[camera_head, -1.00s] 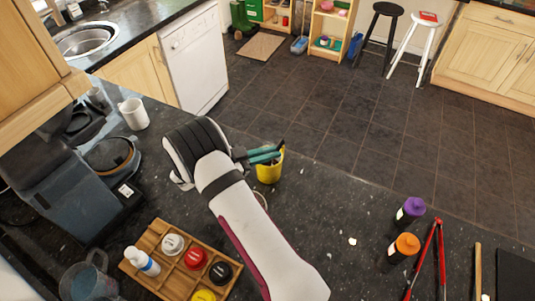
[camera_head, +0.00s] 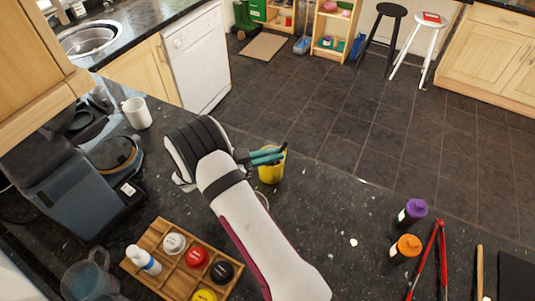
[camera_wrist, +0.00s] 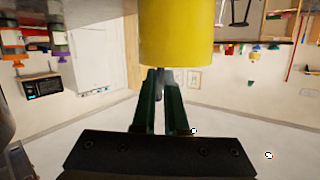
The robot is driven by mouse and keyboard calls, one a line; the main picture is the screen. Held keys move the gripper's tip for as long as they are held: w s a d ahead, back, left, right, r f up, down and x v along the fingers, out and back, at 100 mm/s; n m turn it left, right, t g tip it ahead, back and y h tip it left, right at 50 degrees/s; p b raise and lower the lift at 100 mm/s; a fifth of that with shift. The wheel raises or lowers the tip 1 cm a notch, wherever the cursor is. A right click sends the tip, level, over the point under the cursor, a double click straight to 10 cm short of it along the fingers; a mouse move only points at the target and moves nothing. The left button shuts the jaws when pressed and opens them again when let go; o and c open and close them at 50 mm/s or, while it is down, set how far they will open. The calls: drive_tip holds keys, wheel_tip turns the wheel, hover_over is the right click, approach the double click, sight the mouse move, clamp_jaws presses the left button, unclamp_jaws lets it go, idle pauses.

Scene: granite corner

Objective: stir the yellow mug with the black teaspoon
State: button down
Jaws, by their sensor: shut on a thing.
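The yellow mug (camera_head: 271,173) stands upright on the dark granite counter near its far edge. My gripper (camera_head: 278,155) has teal fingers reaching over the mug's rim from the left. It is shut on the black teaspoon (camera_head: 284,146), of which only a short dark end shows above the fingers. The spoon's lower part is hidden by the mug and fingers, so I cannot tell how deep it sits.
A white mug (camera_head: 137,113) and a coffee machine (camera_head: 62,178) stand at the left. A wooden tray (camera_head: 170,277) with several capped jars is at the front. Purple-capped (camera_head: 414,210) and orange-capped (camera_head: 405,247) bottles and red tongs (camera_head: 425,262) lie right. The counter between is mostly clear.

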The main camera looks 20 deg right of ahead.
drive_tip(key=shift+w, duration=0.75)
drive_tip(key=shift+s, duration=0.75)
drive_tip(key=shift+w, duration=0.7)
drive_tip(key=shift+s, duration=0.7)
drive_tip(key=shift+w, duration=0.7)
drive_tip(key=shift+s, duration=0.7)
drive_tip(key=shift+w, duration=0.7)
wheel_tip(320, 180, up, 7)
drive_tip(key=a, duration=0.1)
drive_tip(key=shift+a, duration=0.25)
